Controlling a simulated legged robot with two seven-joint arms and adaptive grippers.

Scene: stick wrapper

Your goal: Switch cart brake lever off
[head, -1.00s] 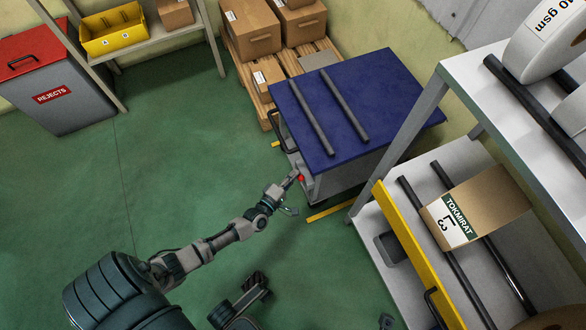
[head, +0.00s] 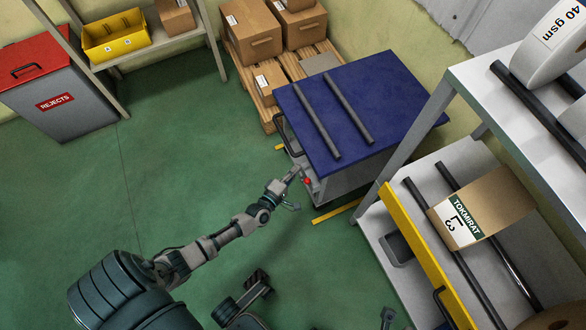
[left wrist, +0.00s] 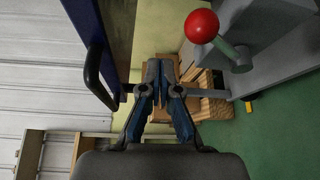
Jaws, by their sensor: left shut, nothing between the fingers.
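The cart (head: 395,95) has a blue top with two dark rods lying on it. Its brake lever ends in a red ball knob (head: 307,181) at the cart's near left end. My left gripper (head: 298,171) is shut and empty, just up and left of the knob. In the left wrist view the shut fingers (left wrist: 166,72) point past the lever. There the red knob (left wrist: 202,26) is up and right of the fingertips, on a grey stem, with a visible gap in the picture.
The cart's black handle (head: 287,136) is close to my left gripper and shows left of the fingers in the wrist view (left wrist: 96,76). A grey shelf (head: 398,150) with a yellow front rail stands at the right. Cartons on a pallet stand behind the cart. Green floor is free at left.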

